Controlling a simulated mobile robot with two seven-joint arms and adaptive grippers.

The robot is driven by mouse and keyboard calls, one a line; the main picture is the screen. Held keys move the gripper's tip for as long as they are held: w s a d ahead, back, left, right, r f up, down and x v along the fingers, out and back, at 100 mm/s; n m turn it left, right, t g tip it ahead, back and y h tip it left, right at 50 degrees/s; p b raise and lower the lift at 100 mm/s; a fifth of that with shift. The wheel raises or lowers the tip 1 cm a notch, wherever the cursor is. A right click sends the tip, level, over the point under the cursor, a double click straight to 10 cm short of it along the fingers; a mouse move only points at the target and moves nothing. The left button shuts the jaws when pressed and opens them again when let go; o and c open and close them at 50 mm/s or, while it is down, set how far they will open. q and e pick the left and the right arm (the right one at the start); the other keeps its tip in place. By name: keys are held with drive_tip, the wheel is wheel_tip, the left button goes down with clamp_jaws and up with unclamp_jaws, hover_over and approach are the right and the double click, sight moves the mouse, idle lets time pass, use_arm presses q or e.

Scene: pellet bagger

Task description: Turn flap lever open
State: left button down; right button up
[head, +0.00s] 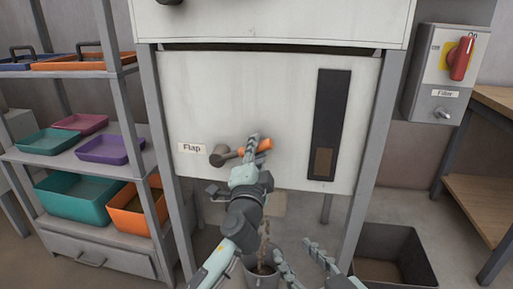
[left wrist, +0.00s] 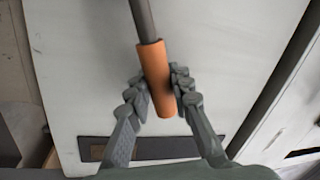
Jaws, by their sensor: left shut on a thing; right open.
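The flap lever has a dark round hub (head: 218,157) and an orange grip (head: 264,145) on the pale machine panel. It points right and slightly up in the head view. The label "Flap" (head: 192,149) is left of the hub. My left gripper (head: 253,147) is shut on the orange grip. In the left wrist view the orange grip (left wrist: 154,75) lies between the two fingers of my left gripper (left wrist: 160,92). My right gripper (head: 304,268) is open and empty at the bottom of the head view, below the panel.
A bucket (head: 262,273) stands below the panel, with brown pellets above and in it. A dark bin (head: 388,256) stands to its right. A shelf with coloured trays (head: 103,149) is at left. A switch box (head: 445,75) is at right.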

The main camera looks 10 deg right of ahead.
use_arm(q)
drive_tip(key=c, duration=1.3)
unclamp_jaws()
drive_tip(key=v, duration=1.2)
drive_tip(key=shift+s+f, duration=0.1)
drive_tip(key=shift+f, duration=0.05)
